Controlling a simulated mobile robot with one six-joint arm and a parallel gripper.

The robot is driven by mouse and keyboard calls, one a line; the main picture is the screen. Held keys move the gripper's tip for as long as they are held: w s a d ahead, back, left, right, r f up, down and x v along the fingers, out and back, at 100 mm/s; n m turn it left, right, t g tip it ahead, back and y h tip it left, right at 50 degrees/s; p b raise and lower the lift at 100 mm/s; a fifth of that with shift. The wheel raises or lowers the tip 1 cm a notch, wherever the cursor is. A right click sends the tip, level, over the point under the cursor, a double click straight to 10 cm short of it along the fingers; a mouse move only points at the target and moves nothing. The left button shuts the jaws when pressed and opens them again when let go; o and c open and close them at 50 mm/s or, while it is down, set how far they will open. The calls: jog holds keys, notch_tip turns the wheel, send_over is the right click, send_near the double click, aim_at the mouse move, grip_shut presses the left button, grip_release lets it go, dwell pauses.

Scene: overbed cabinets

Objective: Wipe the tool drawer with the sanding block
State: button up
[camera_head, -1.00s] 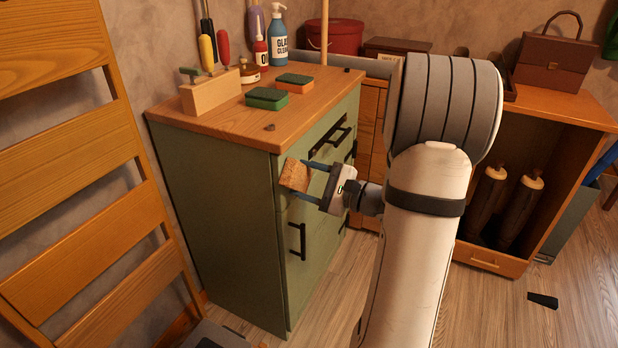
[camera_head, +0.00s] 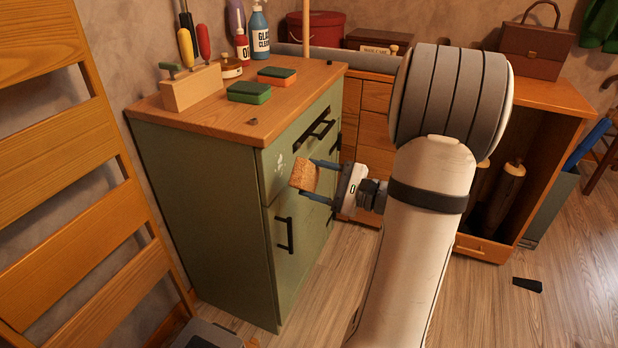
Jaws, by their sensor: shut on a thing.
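My gripper (camera_head: 311,178) is shut on the sanding block (camera_head: 304,175), a small tan-brown block held between its two fingers. The block is in front of the upper part of the green cabinet's front. The tool drawer (camera_head: 276,168) appears to be the top green drawer front, with a dark bar handle (camera_head: 318,130) and pale whitish marks near its left side. The block is close to this front, just right of and below the marks; I cannot tell whether it touches. My gripper hides part of the front.
Green and orange sponges (camera_head: 249,92), a wooden tool holder (camera_head: 191,87) and bottles (camera_head: 260,32) stand on the cabinet top. A lower door has a dark vertical handle (camera_head: 284,235). A wooden ladder-like frame (camera_head: 75,170) stands left.

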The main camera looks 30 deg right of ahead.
aim_at(313, 179)
jog(key=shift+v, duration=1.5)
jog(key=shift+s, duration=0.1)
